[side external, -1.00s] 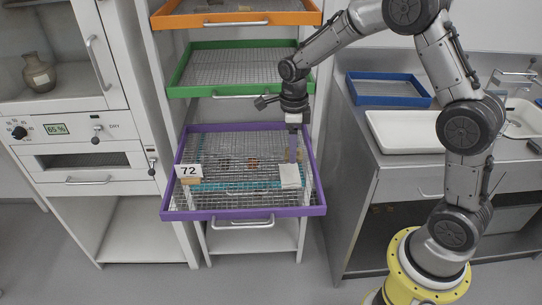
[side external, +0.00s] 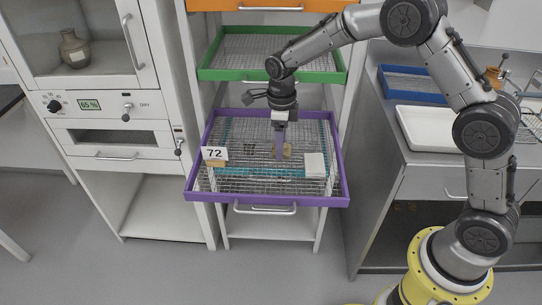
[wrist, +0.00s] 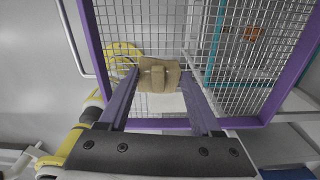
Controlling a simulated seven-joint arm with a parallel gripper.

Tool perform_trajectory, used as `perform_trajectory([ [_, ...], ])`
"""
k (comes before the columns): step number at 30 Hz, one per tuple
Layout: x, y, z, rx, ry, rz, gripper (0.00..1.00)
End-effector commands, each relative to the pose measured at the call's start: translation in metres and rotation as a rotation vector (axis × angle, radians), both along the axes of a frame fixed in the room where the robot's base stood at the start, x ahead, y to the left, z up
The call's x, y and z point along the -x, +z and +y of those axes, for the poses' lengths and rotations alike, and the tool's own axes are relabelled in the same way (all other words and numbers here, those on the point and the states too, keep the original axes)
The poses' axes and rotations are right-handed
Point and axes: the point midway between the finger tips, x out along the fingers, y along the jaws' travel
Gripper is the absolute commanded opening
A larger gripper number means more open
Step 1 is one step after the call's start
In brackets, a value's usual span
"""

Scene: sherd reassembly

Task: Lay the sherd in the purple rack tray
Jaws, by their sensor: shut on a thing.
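In the wrist view the tray's purple rim (wrist: 299,68) frames wire mesh under the sherd. I cannot tell whether the sherd touches the mesh.
A "72" card (side external: 214,154) stands at the tray's left, and a white block (side external: 315,164) lies at its right. A green tray (side external: 270,75) is above; a blue tray (side external: 412,83) is on the counter.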

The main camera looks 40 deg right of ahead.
Motion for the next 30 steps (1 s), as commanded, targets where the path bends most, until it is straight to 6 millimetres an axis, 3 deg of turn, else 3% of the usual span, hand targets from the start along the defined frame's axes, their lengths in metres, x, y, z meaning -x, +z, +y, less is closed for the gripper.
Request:
perform_trajectory([
  [6,-0.025,-0.031,0.002,0.000,0.000,0.000,0.07],
  [14,-0.036,-0.045,0.003,0.001,0.000,0.001,0.07],
  [20,-0.035,-0.071,0.003,0.001,0.000,0.002,0.07],
  [30,-0.036,-0.075,0.003,0.000,0.000,0.000,0.07],
])
